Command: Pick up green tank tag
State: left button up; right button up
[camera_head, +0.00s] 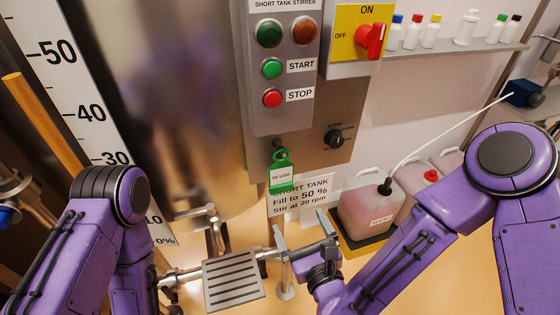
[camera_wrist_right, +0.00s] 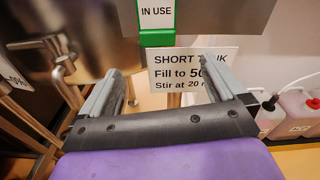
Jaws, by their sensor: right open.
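The green tank tag (camera_head: 281,188), with a white "IN USE" label, hangs from a hook below the stop button on the steel control panel. It also shows at the top of the right wrist view (camera_wrist_right: 157,39), where its upper part is cut off. My right gripper (camera_head: 300,223) is open and empty, below the tag and apart from it. In the right wrist view the two fingers (camera_wrist_right: 160,75) point up toward the tag, which appears between and beyond them. My left arm is at the left, but its gripper is not in view.
The "SHORT TANK" sign (camera_head: 304,196) is right behind the tag. A grey slotted tray (camera_head: 232,278) and steel pipe lie left of my right gripper. Pink canisters (camera_head: 368,212) stand to the right. A black knob (camera_head: 334,139) sits right of the tag.

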aim_at(281, 178)
jog(key=shift+m+t, duration=0.3)
jog(key=shift+m, duration=0.6)
jog(key=w+a+r+b, duration=0.1)
jog(key=w+b, duration=0.2)
jog(key=w+a+r+b, duration=0.1)
jog(key=w+b, duration=0.2)
jog(key=w, duration=0.1)
jog(key=w+a+r+b, duration=0.1)
jog(key=w+a+b, duration=0.1)
jog(key=w, duration=0.1)
jog(key=shift+w+r+b, duration=0.15)
jog(key=shift+w+b, duration=0.15)
jog(key=shift+b, duration=0.1)
jog(key=shift+w, duration=0.15)
jog(key=c, duration=1.1)
